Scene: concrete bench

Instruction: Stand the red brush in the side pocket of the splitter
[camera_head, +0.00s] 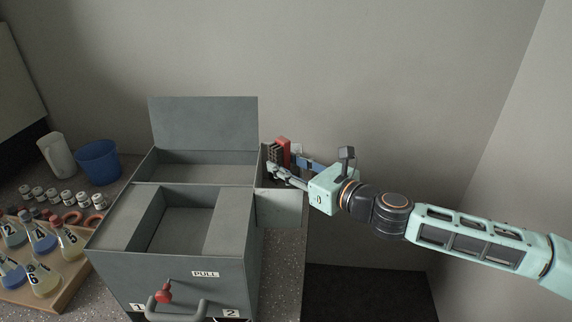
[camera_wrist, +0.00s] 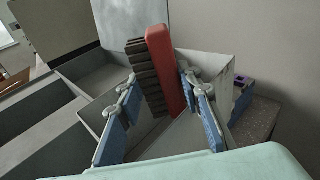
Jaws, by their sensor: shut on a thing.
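The red brush (camera_head: 283,152) with dark bristles is upright, slightly tilted, at the right side of the grey splitter (camera_head: 170,268). In the wrist view the brush (camera_wrist: 167,68) stands between the blue-padded fingers of my gripper (camera_wrist: 160,92). My gripper (camera_head: 278,168) is shut on the brush. The side pocket (camera_head: 280,207) is a grey open box on the splitter's right side; in the wrist view its walls (camera_wrist: 207,66) show around and below the brush. The brush is over or partly within the pocket opening; I cannot tell whether its lower end touches the floor.
The splitter's lid (camera_head: 203,122) stands raised at the back. A blue cup (camera_head: 98,163), a white jug (camera_head: 56,156), small jars and a wooden rack of flasks (camera_head: 68,287) are at the left. A purple-and-dark object (camera_wrist: 242,86) lies beyond the pocket. A wall is close behind.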

